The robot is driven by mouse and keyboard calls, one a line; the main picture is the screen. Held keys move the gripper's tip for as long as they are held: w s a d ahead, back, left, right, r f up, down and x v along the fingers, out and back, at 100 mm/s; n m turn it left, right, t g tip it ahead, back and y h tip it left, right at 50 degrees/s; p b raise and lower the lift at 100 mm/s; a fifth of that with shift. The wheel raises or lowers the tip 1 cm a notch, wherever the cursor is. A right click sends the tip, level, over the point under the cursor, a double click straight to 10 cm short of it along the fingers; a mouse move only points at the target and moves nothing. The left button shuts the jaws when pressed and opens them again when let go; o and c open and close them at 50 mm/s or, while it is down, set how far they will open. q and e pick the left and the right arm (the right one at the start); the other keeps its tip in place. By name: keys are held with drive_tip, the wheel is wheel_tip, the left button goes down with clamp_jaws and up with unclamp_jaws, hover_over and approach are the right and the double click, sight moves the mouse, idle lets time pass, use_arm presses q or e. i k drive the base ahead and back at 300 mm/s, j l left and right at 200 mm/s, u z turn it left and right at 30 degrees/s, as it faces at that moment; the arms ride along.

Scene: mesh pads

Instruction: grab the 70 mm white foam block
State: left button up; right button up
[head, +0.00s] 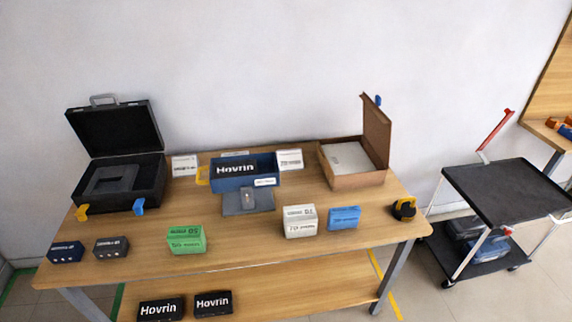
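A white block (299,222) with dark printing stands at the front right of the wooden table, just left of a blue block. Its print seems to read 70, but it is small and blurred. Two other white labelled blocks stand at the back, one by the black case (184,166) and one right of the blue bin (289,158); their print is too small to read. Neither of my grippers shows in the head view.
A blue block (344,218), a green block (187,240) and two dark boxes (66,252) (111,247) line the table's front. Behind are an open black case (147,190), a blue bin (226,184) and an open cardboard box (358,180). A black cart (510,185) stands right.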

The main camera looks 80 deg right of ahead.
sight(299, 220)
drive_tip(key=z, duration=2.95)
